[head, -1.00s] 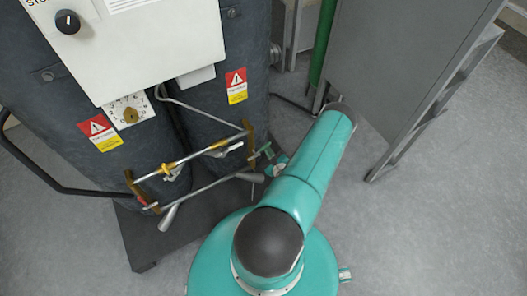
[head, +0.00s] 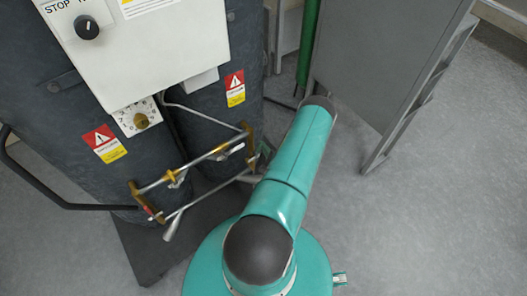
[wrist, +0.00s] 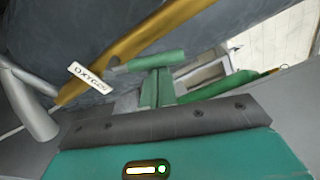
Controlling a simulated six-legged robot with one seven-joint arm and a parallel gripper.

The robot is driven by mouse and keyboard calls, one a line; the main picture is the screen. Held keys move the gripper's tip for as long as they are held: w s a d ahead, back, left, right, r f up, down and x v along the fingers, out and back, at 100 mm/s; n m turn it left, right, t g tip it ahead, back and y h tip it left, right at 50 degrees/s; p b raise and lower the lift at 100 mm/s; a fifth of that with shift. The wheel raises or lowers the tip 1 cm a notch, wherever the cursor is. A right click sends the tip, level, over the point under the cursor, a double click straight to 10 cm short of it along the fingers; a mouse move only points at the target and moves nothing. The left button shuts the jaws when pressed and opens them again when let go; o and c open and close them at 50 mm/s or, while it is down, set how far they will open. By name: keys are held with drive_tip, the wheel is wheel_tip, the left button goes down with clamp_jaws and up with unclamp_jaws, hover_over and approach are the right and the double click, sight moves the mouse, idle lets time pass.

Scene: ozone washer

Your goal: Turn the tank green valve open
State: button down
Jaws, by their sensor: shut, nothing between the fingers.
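In the wrist view a green bar-shaped valve handle (wrist: 158,60) lies crosswise just beyond my fingertips, beside a brass-coloured bar (wrist: 135,48) with a tag reading OXYGEN. My gripper (wrist: 157,75) is shut and empty. Its two green fingers stand side by side, with their tips close below the handle; I cannot tell whether they touch it. In the head view my teal arm reaches toward the right end of the brass and steel pipe frame (head: 190,164) on the dark tanks (head: 60,115). My gripper and most of the handle are hidden behind the arm there.
A white control box (head: 150,55) with a black knob (head: 87,27) stands above the pipe frame. A grey cabinet (head: 385,65) stands to the right of my arm, with a green cylinder (head: 308,40) behind. Open floor lies at the lower right.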

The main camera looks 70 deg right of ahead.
drive_tip(key=shift+w+a+r+n, duration=0.35)
drive_tip(key=shift+a+r+n, duration=0.1)
drive_tip(key=shift+a+n, duration=0.2)
drive_tip(key=shift+w, duration=0.1)
idle(0.4)
drive_tip(key=s+a, duration=0.2)
drive_tip(key=s, duration=0.7)
drive_tip(key=shift+s+a, duration=0.15)
drive_tip(key=shift+a, duration=0.15)
